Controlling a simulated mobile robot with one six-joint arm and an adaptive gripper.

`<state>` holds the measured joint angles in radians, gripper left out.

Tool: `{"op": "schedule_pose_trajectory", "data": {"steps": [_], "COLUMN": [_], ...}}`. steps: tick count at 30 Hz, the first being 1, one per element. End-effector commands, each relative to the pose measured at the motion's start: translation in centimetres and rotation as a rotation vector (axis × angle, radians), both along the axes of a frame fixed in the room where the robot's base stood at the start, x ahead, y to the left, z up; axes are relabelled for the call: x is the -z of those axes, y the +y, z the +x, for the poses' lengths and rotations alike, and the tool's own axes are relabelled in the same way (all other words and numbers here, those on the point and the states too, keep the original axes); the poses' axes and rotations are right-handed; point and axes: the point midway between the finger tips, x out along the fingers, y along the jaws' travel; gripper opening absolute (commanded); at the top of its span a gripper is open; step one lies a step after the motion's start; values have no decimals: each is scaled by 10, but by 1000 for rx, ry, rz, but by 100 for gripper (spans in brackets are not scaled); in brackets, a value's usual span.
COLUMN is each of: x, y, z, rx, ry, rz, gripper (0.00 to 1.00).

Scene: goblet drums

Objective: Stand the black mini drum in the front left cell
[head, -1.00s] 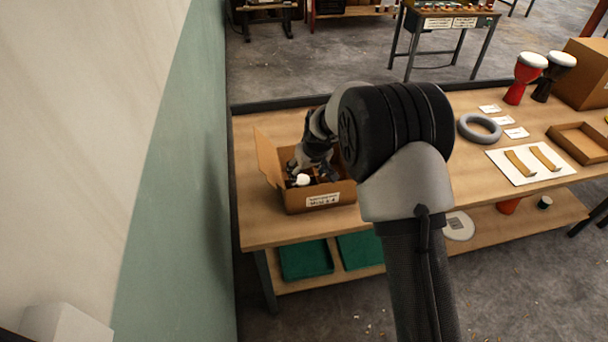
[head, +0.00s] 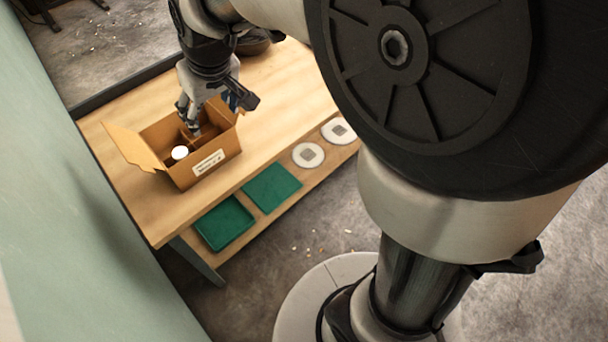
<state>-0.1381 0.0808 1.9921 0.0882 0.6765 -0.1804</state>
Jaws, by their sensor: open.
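The cardboard box (head: 170,168) with dividers stands on the left of the wooden table, its flap folded out to the left. A round white top (head: 180,152) shows low in its front left cell; it looks like the drumhead of the mini drum, whose dark body is hidden in the cell. My gripper (head: 190,125) is open and points down over the back part of the box, behind and right of the white top and apart from it. The box's rear cells are partly hidden by my gripper.
A white label (head: 208,162) is on the box's front wall. Green trays (head: 224,222) and round pale discs (head: 308,155) lie on the lower shelf. The tabletop (head: 285,100) right of the box is clear. The wall (head: 60,210) is close on the left.

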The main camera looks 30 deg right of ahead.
Motion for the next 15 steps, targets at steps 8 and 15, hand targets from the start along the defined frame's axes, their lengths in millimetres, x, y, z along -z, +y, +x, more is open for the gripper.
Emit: {"op": "schedule_pose_trajectory", "data": {"steps": [8, 15], "x": [-43, -30], "y": [-52, -74], "z": [-142, -227], "rx": [144, 238], "ry": [-12, -14], "rz": [0, -6], "gripper": [64, 64]}}
